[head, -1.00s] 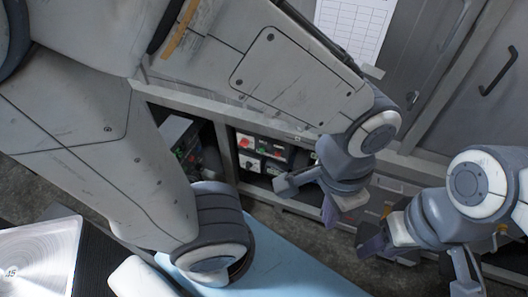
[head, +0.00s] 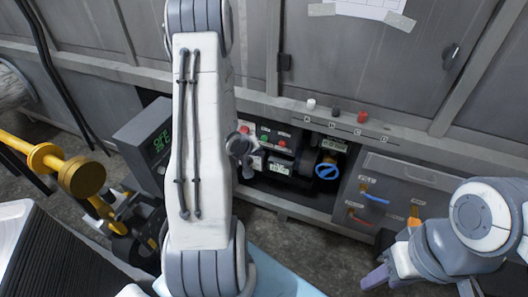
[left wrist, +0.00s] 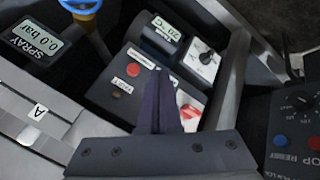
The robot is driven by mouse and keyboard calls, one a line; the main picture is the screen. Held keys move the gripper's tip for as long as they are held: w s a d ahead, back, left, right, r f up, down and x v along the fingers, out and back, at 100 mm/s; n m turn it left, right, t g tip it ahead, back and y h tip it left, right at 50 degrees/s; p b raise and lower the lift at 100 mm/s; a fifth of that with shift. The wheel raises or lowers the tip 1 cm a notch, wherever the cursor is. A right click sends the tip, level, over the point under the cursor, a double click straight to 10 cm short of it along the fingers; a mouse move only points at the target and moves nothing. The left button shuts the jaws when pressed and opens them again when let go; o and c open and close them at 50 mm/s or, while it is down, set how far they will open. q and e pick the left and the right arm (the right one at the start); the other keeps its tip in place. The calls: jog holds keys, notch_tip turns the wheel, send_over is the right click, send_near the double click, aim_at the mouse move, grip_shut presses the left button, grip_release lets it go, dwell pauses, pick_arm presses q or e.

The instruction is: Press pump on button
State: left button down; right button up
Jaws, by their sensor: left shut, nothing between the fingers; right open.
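A control panel with small red and green buttons (head: 264,139) sits in the low bay, just right of my left arm in the head view. A red switch (left wrist: 188,111) shows right of the fingers. My left gripper (left wrist: 160,82) is shut and empty, its fingertips in front of the panel; contact cannot be told. The fingers hide part of the panel. My right gripper (head: 420,287) is open and empty at the lower right.
A blue valve wheel (head: 327,171) is right of the panel. A dark box with a green display (head: 156,143) stands left of my arm. A "SPRAY 0.0 bar" display (left wrist: 37,40) and a rotary knob (left wrist: 205,58) show in the left wrist view. Yellow pipework (head: 80,176) stands left.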

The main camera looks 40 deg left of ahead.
aim_at(264, 138)
pick_arm(q)
jog(key=s+a+f+n+t+b, duration=0.1)
jog(key=s+a+f+n, duration=0.1)
jog(key=a+f, duration=0.1)
jog(key=shift+a+f, duration=0.25)
jog(key=shift+f, duration=0.6)
pick_arm(e)
notch_tip(264, 138, down, 3)
jog(key=shift+r, duration=0.2)
pick_arm(q)
jog(key=w+a, duration=0.2)
jog(key=w, duration=0.6)
jog(key=shift+w+p, duration=0.25)
jog(key=shift+p, duration=0.1)
pick_arm(e)
jog(key=shift+r, duration=0.5)
jog(key=shift+r, duration=0.15)
